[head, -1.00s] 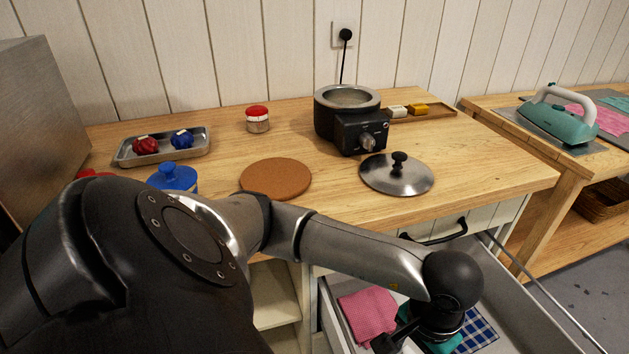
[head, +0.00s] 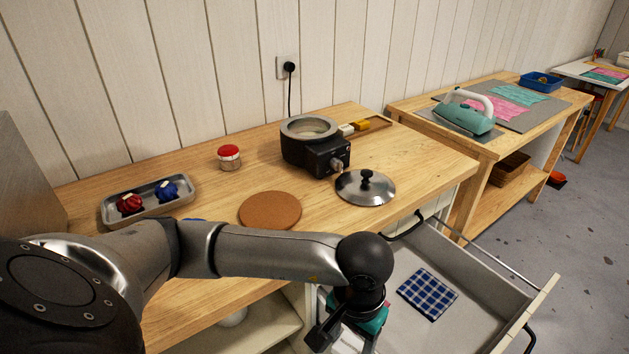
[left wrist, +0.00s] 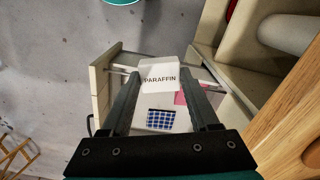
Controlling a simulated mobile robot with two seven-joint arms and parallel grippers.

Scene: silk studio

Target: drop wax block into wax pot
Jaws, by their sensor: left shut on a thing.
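The wax pot (head: 309,128) is a dark cooker with a metal rim, standing open on the wooden worktop in the head view. Its round metal lid (head: 365,188) lies on the worktop in front of it. My left gripper (left wrist: 161,76) is shut on a white block marked PARAFFIN (left wrist: 160,78), held above the open drawer in the left wrist view. In the head view my left wrist is at the drawer's left side, low and in front of the worktop; the block is not clearly visible there. My right gripper is not in view.
The open drawer (head: 470,275) holds a blue checked cloth (head: 428,293); a pink cloth (left wrist: 181,97) shows in the left wrist view. On the worktop are a cork mat (head: 270,210), a red-lidded jar (head: 229,157), a metal tray (head: 148,212) and small blocks (head: 361,125) behind the pot.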

